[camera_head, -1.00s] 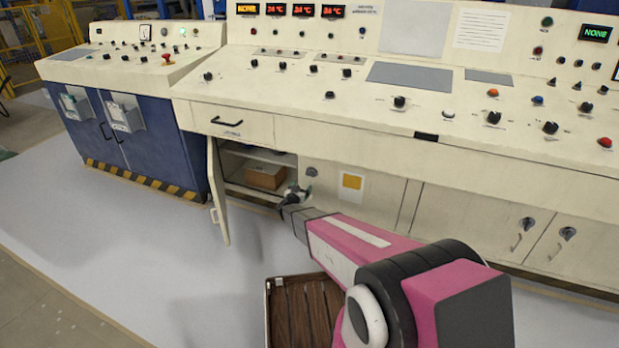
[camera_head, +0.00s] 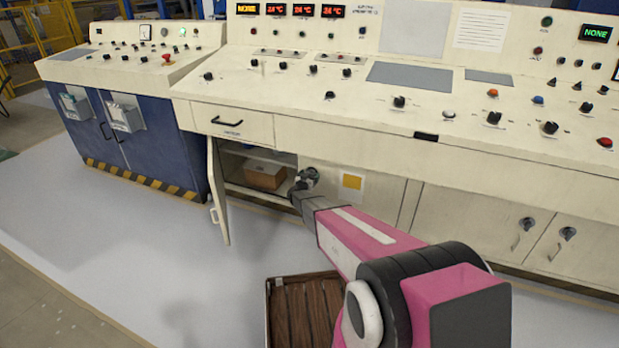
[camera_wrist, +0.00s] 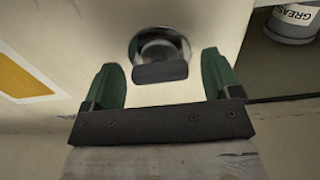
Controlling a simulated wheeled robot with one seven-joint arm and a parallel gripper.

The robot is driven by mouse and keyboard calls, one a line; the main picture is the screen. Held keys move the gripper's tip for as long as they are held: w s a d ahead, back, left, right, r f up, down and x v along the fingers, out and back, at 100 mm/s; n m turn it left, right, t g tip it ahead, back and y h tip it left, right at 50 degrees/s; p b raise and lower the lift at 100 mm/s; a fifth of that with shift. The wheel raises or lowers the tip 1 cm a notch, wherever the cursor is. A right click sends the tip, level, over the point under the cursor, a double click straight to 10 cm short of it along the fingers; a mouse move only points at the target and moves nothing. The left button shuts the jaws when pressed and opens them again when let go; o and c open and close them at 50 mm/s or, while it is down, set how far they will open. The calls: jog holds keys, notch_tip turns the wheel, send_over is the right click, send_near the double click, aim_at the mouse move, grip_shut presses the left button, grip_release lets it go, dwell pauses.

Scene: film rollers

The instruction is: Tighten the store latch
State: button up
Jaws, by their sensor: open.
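The store latch (camera_wrist: 160,55) is a round metal fitting with a dark bar-shaped knob, set in a cream cabinet door. In the wrist view it lies between and just beyond the green fingertips of my gripper (camera_wrist: 163,80). My gripper is open, one finger on each side of the latch, with no clear contact on the knob. In the head view my gripper (camera_head: 304,184) is at the cream door panel beside the open compartment and hides most of the latch.
A cardboard box (camera_head: 265,175) sits in the open compartment, and its door (camera_head: 218,190) swings outward at left. A grease can (camera_wrist: 292,22) shows in the wrist view. A slatted wooden crate (camera_head: 300,310) is on the floor beside my arm. The console top (camera_head: 400,120) overhangs the cabinets.

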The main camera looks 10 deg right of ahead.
jog(key=c, duration=0.9)
